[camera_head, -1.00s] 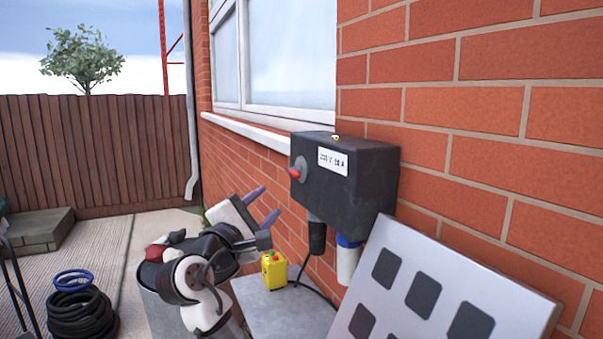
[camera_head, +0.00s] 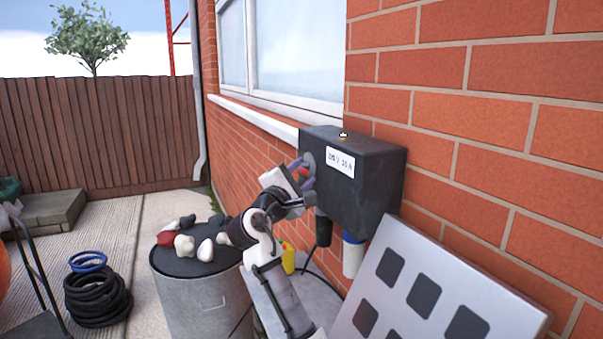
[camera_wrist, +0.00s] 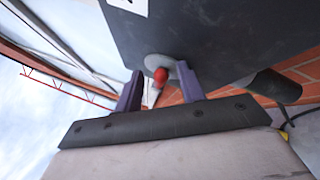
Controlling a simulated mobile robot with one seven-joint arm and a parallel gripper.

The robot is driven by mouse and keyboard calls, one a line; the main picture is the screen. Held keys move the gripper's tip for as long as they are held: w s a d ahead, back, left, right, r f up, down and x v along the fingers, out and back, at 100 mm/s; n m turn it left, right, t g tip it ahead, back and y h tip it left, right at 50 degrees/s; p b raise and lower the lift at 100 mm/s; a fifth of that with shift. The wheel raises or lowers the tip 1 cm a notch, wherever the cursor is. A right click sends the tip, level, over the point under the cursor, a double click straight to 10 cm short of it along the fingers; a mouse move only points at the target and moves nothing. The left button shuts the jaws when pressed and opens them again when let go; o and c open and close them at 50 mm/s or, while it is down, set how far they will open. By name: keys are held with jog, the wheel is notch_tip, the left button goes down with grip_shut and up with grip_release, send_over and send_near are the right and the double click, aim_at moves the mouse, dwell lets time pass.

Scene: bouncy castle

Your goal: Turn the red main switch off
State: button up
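The red main switch (camera_head: 303,172) sits on a grey round plate on the left face of the black electrical box (camera_head: 368,190), which is fixed to the brick wall. In the wrist view the red knob (camera_wrist: 160,75) shows between and beyond the two purple fingertips. My gripper (camera_head: 302,174) is right at the switch, with its fingers apart on either side of the knob. In the wrist view my gripper (camera_wrist: 160,88) is open, and the right finger overlaps the grey plate. Whether a finger touches the knob cannot be told.
Below the box hang a black plug (camera_head: 323,230) and a blue-and-white connector (camera_head: 352,256). A yellow control box (camera_head: 288,258) is partly behind my arm. A grey panel with dark squares (camera_head: 440,285) leans at right. A drum with stones (camera_head: 200,290) stands at left.

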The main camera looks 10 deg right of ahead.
grip_shut()
jog(key=shift+f+b, duration=0.15)
jog(key=shift+b, duration=0.15)
